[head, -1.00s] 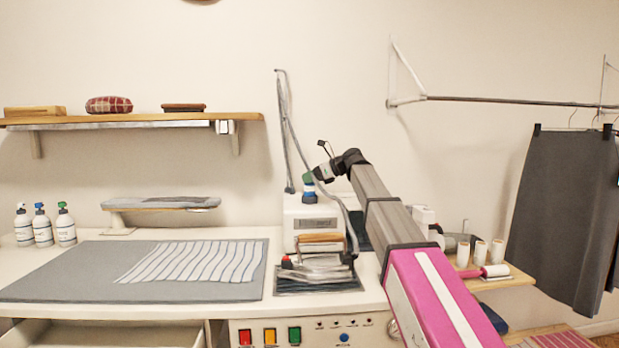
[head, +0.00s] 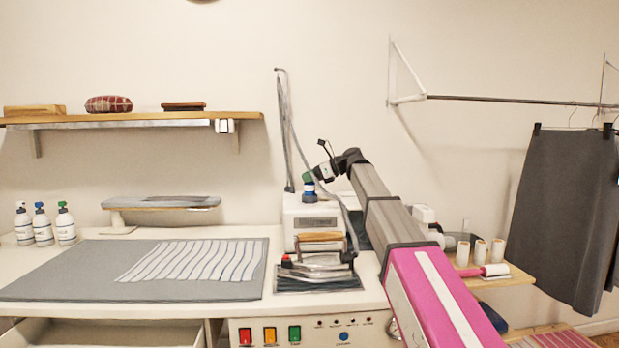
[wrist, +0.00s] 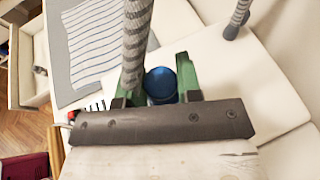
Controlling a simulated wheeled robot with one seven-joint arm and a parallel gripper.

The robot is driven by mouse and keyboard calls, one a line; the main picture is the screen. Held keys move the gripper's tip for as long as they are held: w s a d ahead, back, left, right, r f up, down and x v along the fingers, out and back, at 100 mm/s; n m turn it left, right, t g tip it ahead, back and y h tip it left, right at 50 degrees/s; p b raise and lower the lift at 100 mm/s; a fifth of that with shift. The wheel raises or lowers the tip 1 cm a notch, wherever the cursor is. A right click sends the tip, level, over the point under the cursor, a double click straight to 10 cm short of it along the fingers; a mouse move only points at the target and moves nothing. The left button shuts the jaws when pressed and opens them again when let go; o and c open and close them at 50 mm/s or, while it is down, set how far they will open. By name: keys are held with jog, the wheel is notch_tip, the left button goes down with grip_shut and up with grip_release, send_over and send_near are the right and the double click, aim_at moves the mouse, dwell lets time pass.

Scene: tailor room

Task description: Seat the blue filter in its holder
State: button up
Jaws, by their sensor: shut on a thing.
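The blue filter (wrist: 160,84) shows in the wrist view as a round blue cap between the two green fingers of my gripper (wrist: 157,88), which is shut on it. In the head view, the blue filter (head: 309,190) is upright at the top of the white steam unit (head: 303,211), with my gripper (head: 309,178) at it from above right. The holder cannot be made out; the filter and my fingers cover that spot. I cannot tell whether the filter's lower end is fully down.
A grey hose (head: 347,218) hangs close by my gripper and crosses the wrist view. An iron (head: 318,265) stands in front of the unit. A grey mat with striped cloth (head: 195,262) lies left. Three bottles (head: 44,226) stand far left. A shelf (head: 130,119) hangs above.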

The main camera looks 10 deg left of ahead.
jog(key=shift+f, duration=0.5)
jog(key=o, duration=0.6)
jog(key=shift+o, duration=0.2)
jog(key=v, duration=1.1)
dwell(0.3)
dwell(0.4)
